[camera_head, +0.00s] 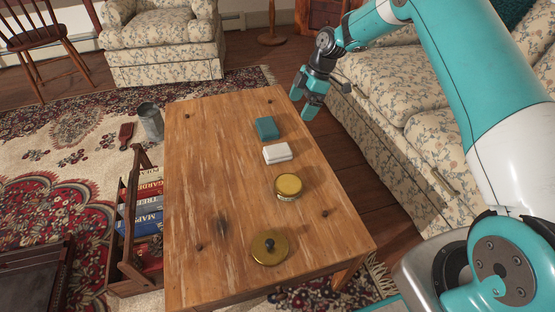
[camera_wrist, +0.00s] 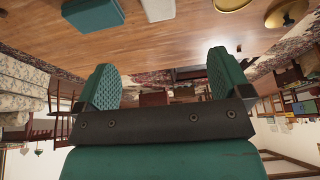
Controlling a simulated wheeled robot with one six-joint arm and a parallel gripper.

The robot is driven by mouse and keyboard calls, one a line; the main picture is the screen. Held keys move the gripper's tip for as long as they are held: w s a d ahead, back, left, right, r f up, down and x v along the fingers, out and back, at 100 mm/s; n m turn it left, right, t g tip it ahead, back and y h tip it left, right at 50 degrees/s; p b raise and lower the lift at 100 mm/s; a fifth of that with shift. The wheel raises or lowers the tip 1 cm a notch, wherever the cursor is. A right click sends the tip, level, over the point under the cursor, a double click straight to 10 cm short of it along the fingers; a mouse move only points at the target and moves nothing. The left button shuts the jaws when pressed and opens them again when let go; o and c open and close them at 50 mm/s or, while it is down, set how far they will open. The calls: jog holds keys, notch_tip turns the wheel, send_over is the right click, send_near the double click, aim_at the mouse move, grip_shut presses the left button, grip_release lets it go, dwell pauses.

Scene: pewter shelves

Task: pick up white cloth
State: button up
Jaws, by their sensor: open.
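The white cloth (camera_head: 277,153) is a small folded block on the wooden table (camera_head: 200,205), between a teal block and a brass tin. In the wrist view the white cloth (camera_wrist: 158,9) shows at the top edge, partly cut off. My gripper (camera_head: 311,103) is open and empty. It is above the table's far right edge, beyond and to the right of the white cloth, apart from it. In the wrist view my gripper (camera_wrist: 160,85) has its two teal ridged fingers spread with nothing between them.
A teal block (camera_head: 267,128) lies just behind the cloth. A round brass tin (camera_head: 288,186) and a brass lid with a dark knob (camera_head: 270,247) are nearer. A floral sofa (camera_head: 385,90) stands along the right. The table's left half is clear.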

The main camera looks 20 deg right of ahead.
aim_at(281, 149)
jog(key=b+x, duration=0.2)
jog(key=x, duration=0.4)
jog(key=b+x, duration=0.2)
jog(key=x, duration=0.4)
jog(key=b+x, duration=0.2)
jog(key=x, duration=0.4)
jog(key=shift+w+d+f, duration=0.15)
jog(key=shift+d+f, duration=0.05)
jog(key=shift+d, duration=0.1)
jog(key=shift+r, duration=0.1)
jog(key=c, duration=1)
